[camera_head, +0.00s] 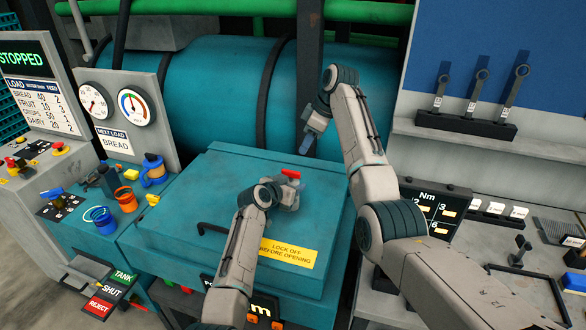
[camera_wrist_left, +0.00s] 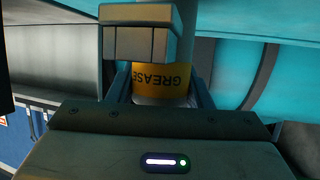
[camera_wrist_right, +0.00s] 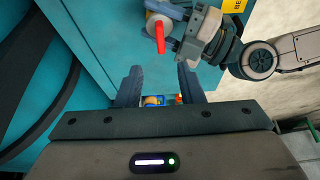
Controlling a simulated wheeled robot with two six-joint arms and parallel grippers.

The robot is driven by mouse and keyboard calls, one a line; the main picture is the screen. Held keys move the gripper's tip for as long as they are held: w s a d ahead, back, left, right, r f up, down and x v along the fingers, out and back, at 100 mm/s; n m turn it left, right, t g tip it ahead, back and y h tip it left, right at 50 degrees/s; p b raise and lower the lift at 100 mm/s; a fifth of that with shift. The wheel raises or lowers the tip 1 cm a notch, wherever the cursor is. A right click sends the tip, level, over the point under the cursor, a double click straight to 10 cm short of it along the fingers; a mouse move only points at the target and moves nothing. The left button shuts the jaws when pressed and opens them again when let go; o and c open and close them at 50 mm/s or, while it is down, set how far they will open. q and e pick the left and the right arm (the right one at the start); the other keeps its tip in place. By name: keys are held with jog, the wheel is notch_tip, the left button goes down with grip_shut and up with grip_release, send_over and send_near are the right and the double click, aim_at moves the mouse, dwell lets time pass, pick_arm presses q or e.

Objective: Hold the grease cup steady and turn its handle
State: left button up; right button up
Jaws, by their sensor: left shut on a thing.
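The grease cup shows in the left wrist view as a yellow band marked GREASE (camera_wrist_left: 160,76) between my left fingers. My left gripper (camera_head: 288,193) is shut on it, above the teal lid. The red handle (camera_head: 291,173) sits at the top of the cup and also shows in the right wrist view (camera_wrist_right: 160,38). Most of the cup is hidden by my left gripper in the head view. My right gripper (camera_head: 312,135) is open and empty, behind and above the handle, apart from it. Its fingers (camera_wrist_right: 157,90) are spread in its wrist view.
The teal lid (camera_head: 180,215) carries a yellow lock-off sign (camera_head: 289,253) and a black bar handle (camera_head: 212,229). A large teal drum (camera_head: 210,90) and a dark upright post (camera_head: 308,40) stand behind. Gauges (camera_head: 133,107) and coloured cups are at left; hanging tools (camera_head: 480,82) are at right.

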aim_at(292, 171)
jog(key=x, duration=1.1)
jog(key=shift+a, duration=0.1)
grip_shut()
